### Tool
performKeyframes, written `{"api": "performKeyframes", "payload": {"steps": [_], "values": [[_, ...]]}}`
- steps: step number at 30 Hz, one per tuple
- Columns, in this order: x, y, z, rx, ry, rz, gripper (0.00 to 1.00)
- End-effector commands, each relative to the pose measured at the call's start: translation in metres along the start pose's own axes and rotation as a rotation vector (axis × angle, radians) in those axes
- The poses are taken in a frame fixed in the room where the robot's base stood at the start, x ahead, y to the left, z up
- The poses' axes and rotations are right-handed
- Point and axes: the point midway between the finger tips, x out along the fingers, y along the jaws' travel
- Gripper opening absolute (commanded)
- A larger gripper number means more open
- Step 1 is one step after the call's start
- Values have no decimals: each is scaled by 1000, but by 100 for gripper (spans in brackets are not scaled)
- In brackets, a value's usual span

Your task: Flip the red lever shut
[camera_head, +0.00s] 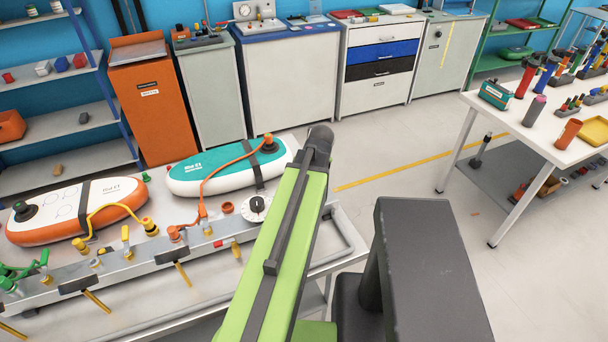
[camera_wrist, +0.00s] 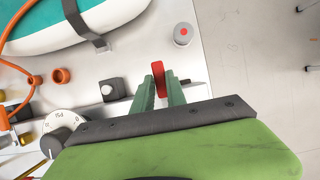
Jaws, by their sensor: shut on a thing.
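The red lever (camera_wrist: 157,71) shows in the wrist view as a narrow red piece between the tips of my two green fingers. My gripper (camera_wrist: 160,84) is shut on it, with a finger on each side. The lever's upper end sticks out past the fingertips. Its base and pivot are hidden by the fingers, so I cannot tell its angle. In the head view, my arm hides the fingers and this lever.
A dial (camera_head: 257,206) and a dark square block (camera_wrist: 110,90) are left of my fingers. A grey cylinder with a red top (camera_wrist: 183,34) stands beyond them. A teal board (camera_head: 222,168) and an orange-edged board (camera_head: 72,212) lie on the bench. A white table (camera_head: 545,135) stands right.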

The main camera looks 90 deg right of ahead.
Motion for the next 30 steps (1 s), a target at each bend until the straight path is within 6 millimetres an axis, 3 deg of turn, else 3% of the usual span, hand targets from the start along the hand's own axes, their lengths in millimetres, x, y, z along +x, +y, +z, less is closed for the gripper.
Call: {"api": "performKeyframes", "payload": {"steps": [4,5,10,22,26,30], "values": [[0,0,-2,-2,6,-5,0],[0,0,-2,-3,7,-4,19],[0,2,-1,-6,6,-3,39],[-8,3,0,-8,5,-2,39],[-27,4,2,-8,6,-2,39],[-58,5,3,-8,6,-2,39]]}}
